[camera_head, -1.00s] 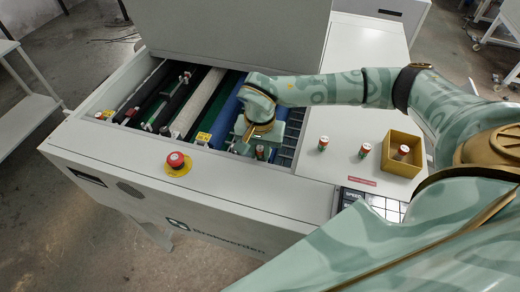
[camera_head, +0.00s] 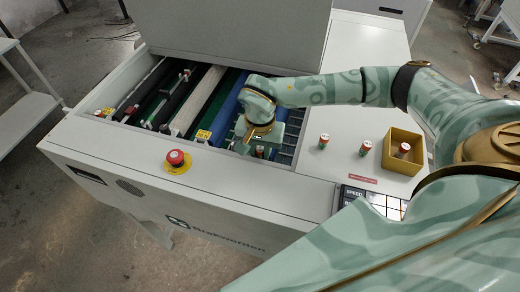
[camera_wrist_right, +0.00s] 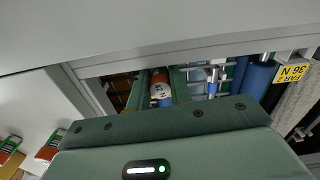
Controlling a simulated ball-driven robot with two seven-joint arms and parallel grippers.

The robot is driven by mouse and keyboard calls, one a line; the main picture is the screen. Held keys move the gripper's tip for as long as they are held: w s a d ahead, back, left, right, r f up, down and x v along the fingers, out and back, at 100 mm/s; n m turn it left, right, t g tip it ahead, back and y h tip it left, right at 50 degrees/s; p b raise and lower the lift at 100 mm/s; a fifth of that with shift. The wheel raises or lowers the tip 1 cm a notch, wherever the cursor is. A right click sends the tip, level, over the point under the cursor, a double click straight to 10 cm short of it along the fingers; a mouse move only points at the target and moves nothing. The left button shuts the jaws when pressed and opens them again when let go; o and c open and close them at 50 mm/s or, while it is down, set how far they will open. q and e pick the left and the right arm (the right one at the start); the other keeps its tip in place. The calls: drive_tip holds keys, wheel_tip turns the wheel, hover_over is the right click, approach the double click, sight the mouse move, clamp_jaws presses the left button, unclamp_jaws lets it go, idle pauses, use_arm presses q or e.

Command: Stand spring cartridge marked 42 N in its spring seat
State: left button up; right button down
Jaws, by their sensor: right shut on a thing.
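My right gripper (camera_head: 259,150) reaches down into the machine's open bay. It is shut on a spring cartridge (camera_wrist_right: 162,88) with a white-and-orange top, upright between its two green fingers in the right wrist view. The cartridge's printed mark is too small and turned to read surely. Its lower end and the spring seat under it are hidden by the hand and the bay edge, so I cannot tell whether it touches the seat. My left gripper is not in view.
Two orange-topped cartridges stand on the white deck, one nearer (camera_head: 323,141) and one farther right (camera_head: 365,148). Another stands in the yellow bin (camera_head: 418,163). A yellow label (camera_wrist_right: 290,72) reads FAR 2, 36 N. A blue roller (camera_wrist_right: 254,80) and the bay's front wall border the gripper. A red stop button (camera_head: 175,158) sits left.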

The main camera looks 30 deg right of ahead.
drive_tip(key=shift+f, duration=0.1)
drive_tip(key=c, duration=1.2)
unclamp_jaws()
wheel_tip(320, 180, up, 16)
drive_tip(key=shift+r, duration=0.1)
